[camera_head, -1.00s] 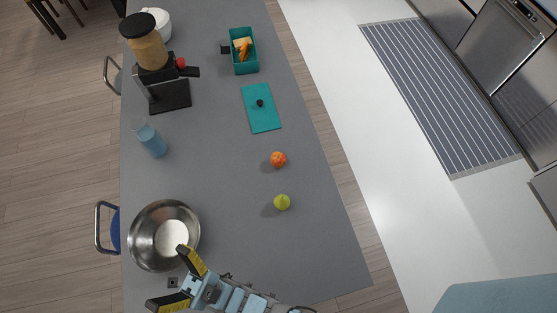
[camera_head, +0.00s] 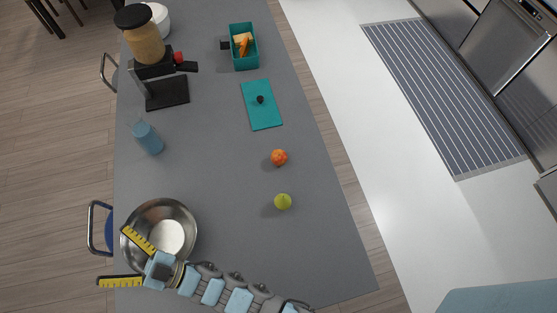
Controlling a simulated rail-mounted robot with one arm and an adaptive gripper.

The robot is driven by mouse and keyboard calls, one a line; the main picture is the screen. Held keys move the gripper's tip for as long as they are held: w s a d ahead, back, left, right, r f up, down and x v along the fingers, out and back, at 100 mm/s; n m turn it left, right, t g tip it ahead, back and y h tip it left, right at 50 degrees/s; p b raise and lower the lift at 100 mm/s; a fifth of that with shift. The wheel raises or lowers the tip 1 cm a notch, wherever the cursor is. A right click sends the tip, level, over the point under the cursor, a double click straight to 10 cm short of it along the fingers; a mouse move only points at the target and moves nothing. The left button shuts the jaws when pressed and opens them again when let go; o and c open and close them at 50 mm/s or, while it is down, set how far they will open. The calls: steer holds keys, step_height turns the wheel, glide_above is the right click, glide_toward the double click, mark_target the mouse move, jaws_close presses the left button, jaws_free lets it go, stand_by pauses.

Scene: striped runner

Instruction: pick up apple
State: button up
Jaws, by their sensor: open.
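Two small round fruits lie on the grey table (camera_head: 230,170). One is orange-red (camera_head: 279,157); the other, yellow-green (camera_head: 283,201), is nearer to me. They are too small for me to tell surely which is the apple. My gripper (camera_head: 112,257) is at the bottom left, its yellow-and-black fingers spread wide and pointing left. It is empty, well to the left of both fruits. Its upper finger overlaps the steel bowl (camera_head: 190,213) in the picture; I cannot tell whether they touch.
A white round thing (camera_head: 168,237) sits in the bowl. The table around the fruits is clear.

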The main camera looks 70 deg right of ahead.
steer(key=w+d+f+m+g+h+b, duration=0.35)
steer(key=w+d+f+g+h, duration=0.2)
steer(key=d+f, duration=0.35)
steer(key=m+g+h+b, duration=0.9)
steer(key=m+g+h, duration=0.2)
steer(key=m+g, duration=0.65)
glide_toward(277, 161)
steer(key=shift+n+y, duration=0.25)
steer(key=shift+n, duration=0.15)
steer(key=x, duration=0.2)
steer(key=p+x, duration=0.1)
steer(key=x, duration=0.1)
steer(key=p+x, duration=0.1)
steer(key=x, duration=0.2)
steer(key=shift+w+d+r, duration=0.15)
steer(key=shift+w+d, duration=0.05)
steer(key=shift+w, duration=0.05)
steer(key=shift+s+p+x, duration=0.15)
steer(key=shift+p+x, duration=0.2)
steer(key=shift+x, duration=0.75)
steer(key=shift+s+p+x, duration=0.15)
steer(key=shift+p+x, duration=0.2)
steer(key=shift+x, duration=0.7)
steer(key=shift+w+d, duration=0.1)
steer(key=shift+d, duration=0.35)
steer(key=c, duration=1.4)
